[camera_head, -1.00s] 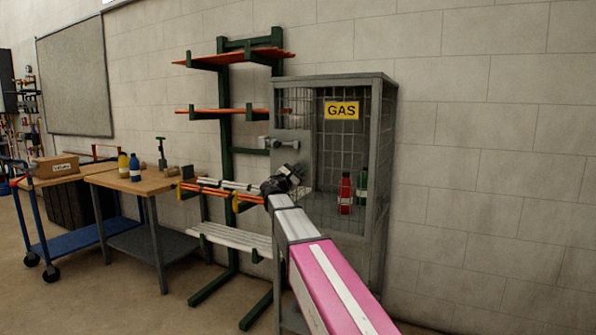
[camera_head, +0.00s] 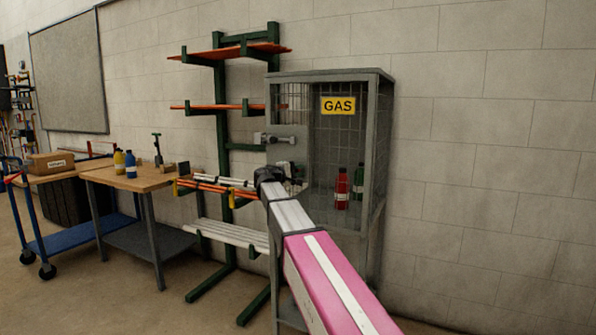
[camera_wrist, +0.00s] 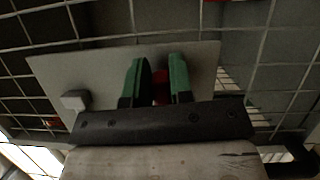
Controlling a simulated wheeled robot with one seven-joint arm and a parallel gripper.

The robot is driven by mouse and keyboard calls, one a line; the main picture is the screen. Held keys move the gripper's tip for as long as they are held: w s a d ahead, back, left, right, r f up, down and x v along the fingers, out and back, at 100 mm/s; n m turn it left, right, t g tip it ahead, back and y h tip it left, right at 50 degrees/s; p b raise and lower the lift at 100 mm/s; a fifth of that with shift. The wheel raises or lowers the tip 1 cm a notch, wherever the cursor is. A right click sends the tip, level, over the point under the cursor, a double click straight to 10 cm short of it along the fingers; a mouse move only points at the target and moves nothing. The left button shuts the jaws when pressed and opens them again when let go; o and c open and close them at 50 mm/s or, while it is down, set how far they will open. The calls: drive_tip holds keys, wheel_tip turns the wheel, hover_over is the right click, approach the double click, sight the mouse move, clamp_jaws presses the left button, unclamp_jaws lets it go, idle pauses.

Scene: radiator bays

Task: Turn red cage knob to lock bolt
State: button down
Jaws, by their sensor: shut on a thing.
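The grey gas cage (camera_head: 378,150) stands against the wall with a yellow GAS sign (camera_head: 338,105). A grey bolt (camera_head: 279,140) sits on the left part of its front. In the wrist view a pale plate (camera_wrist: 208,62) is fixed to the mesh. My gripper (camera_wrist: 160,72) has two green fingers shut on the red knob (camera_wrist: 160,88) in front of this plate. Only a small part of the knob shows between the fingers. In the head view my arm hides the knob, and my gripper (camera_head: 290,175) is at the cage front, below the bolt.
A red bottle (camera_head: 342,188) and a green bottle (camera_head: 358,182) stand inside the cage. A green rack (camera_head: 226,130) with rods is close on the left. A wooden workbench (camera_head: 140,178) and a blue cart (camera_head: 85,255) stand farther left. The wall on the right is clear.

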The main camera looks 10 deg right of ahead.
drive_tip(key=shift+f+m+y, duration=0.15)
drive_tip(key=shift+m+y, duration=0.15)
drive_tip(key=shift+m, duration=0.2)
drive_tip(key=c, duration=1)
unclamp_jaws()
drive_tip(key=v, duration=1)
drive_tip(key=shift+a, duration=0.4)
drive_tip(key=shift+s, duration=0.1)
